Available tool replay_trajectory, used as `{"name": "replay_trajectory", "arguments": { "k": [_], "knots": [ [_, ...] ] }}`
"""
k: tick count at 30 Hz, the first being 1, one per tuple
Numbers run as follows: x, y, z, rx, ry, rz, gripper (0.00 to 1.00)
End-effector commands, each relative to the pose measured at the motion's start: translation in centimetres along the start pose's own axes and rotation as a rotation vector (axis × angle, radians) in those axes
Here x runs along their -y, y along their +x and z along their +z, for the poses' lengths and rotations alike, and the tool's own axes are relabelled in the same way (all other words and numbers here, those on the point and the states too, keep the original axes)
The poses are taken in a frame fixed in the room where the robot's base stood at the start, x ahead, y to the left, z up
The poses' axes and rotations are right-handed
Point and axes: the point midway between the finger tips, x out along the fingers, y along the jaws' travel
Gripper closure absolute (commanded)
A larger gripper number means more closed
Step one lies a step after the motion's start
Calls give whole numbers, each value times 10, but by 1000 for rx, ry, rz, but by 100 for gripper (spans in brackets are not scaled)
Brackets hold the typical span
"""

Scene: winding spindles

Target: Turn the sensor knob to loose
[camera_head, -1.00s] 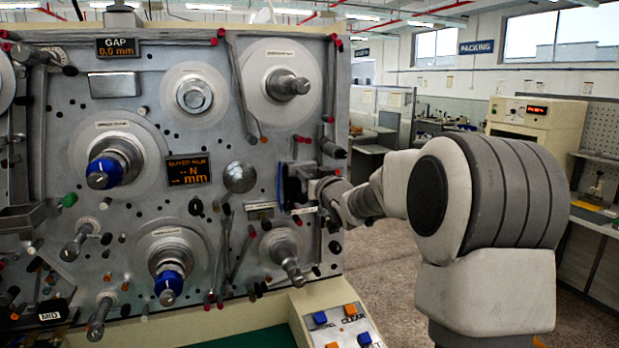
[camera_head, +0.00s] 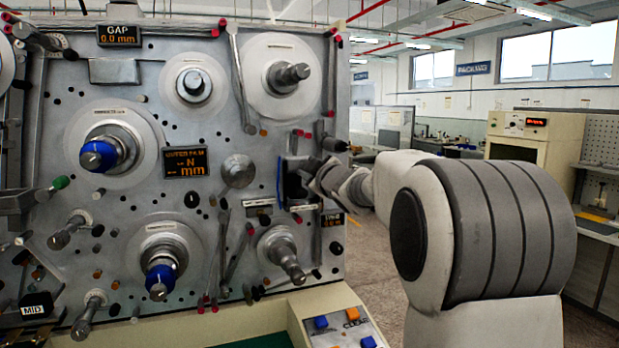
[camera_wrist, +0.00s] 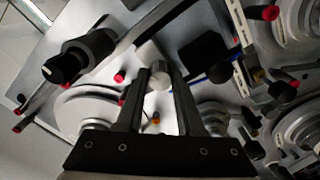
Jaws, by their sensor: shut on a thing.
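In the wrist view my gripper (camera_wrist: 159,80) has its two dark fingers on either side of a small light-grey round knob (camera_wrist: 158,76), shut on it. No setting marks are readable on this knob. In the head view my gripper (camera_head: 308,180) is at the right part of the grey machine panel (camera_head: 215,130), by a black block with a blue edge. The grey knob is hidden there by the gripper and block. I cannot read any "loose" mark.
A black knob with a white line (camera_wrist: 62,68) stands left of my fingers in the wrist view. Pegs and red-tipped rods crowd the panel around. A large spindle (camera_head: 284,262) projects below the gripper. A button console (camera_head: 335,322) sits lower right. Open floor lies right of the panel.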

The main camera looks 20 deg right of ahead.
Motion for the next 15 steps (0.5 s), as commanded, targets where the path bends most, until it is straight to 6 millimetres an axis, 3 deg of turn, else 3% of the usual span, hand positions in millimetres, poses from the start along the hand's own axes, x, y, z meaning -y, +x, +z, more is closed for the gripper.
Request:
{"name": "replay_trajectory", "arguments": {
  "k": [15],
  "knots": [
    [2, 0, 2, 0, -491, 0, 100]
  ]
}}
